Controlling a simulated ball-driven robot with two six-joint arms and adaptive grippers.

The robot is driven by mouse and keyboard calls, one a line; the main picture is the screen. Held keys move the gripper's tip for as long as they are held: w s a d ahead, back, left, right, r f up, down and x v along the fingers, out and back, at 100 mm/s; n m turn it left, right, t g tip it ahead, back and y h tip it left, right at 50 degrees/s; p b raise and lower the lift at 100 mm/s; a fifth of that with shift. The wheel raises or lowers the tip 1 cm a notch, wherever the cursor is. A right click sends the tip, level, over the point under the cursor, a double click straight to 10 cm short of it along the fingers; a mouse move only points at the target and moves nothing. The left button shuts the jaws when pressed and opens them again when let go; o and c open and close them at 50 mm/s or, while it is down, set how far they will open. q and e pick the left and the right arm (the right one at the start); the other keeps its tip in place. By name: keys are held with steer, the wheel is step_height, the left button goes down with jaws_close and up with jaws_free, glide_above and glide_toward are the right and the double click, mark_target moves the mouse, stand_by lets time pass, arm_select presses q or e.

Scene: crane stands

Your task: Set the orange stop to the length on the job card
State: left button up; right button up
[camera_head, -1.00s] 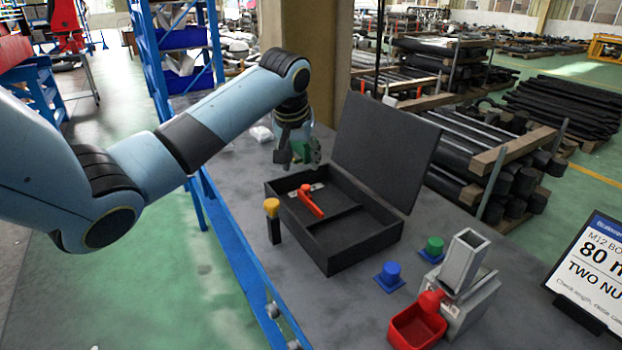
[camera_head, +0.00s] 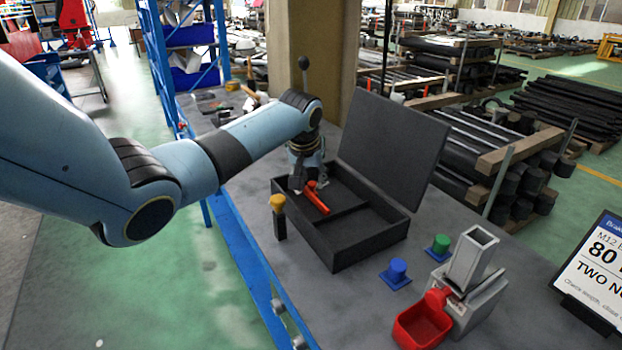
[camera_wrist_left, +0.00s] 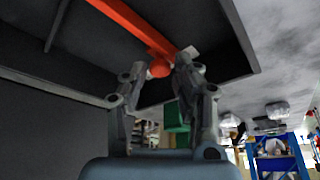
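An orange bar (camera_head: 316,202), the only orange piece I see and so likely the stop, lies in the left compartment of an open black box (camera_head: 340,262). In the left wrist view the bar (camera_wrist_left: 132,24) ends in a round orange-red knob (camera_wrist_left: 160,69). My left gripper (camera_head: 305,186) is down inside the box at the bar's far end. Its fingers (camera_wrist_left: 160,75) stand apart on either side of the knob; contact is not clear. The job card (camera_head: 595,268) at the right, partly cut off, reads "M12 BO…", "80", "TWO NU…". My right gripper is out of view.
The raised black lid (camera_head: 390,150) stands behind the box. A yellow-topped black piece (camera_head: 279,215) stands left of it. Blue (camera_head: 397,270) and green (camera_head: 440,243) knobs, a grey chute fixture (camera_head: 470,262) and a red tray (camera_head: 424,323) stand to the right. A blue rail (camera_head: 245,245) edges the table.

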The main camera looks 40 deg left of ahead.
arm_select(q)
steer(key=c, duration=0.4)
jaws_close()
steer(key=w, duration=0.1)
steer(key=w+d+b, duration=0.1)
steer(key=w, duration=0.1)
steer(key=w+b, duration=0.1)
steer(key=w, duration=0.1)
steer(key=shift+d+f, duration=0.1)
steer(key=shift+d, duration=0.15)
steer(key=shift+w+d, duration=0.1)
steer(key=shift+w, duration=0.35)
steer(key=o, duration=0.8)
jaws_free()
steer(key=shift+o, duration=0.2)
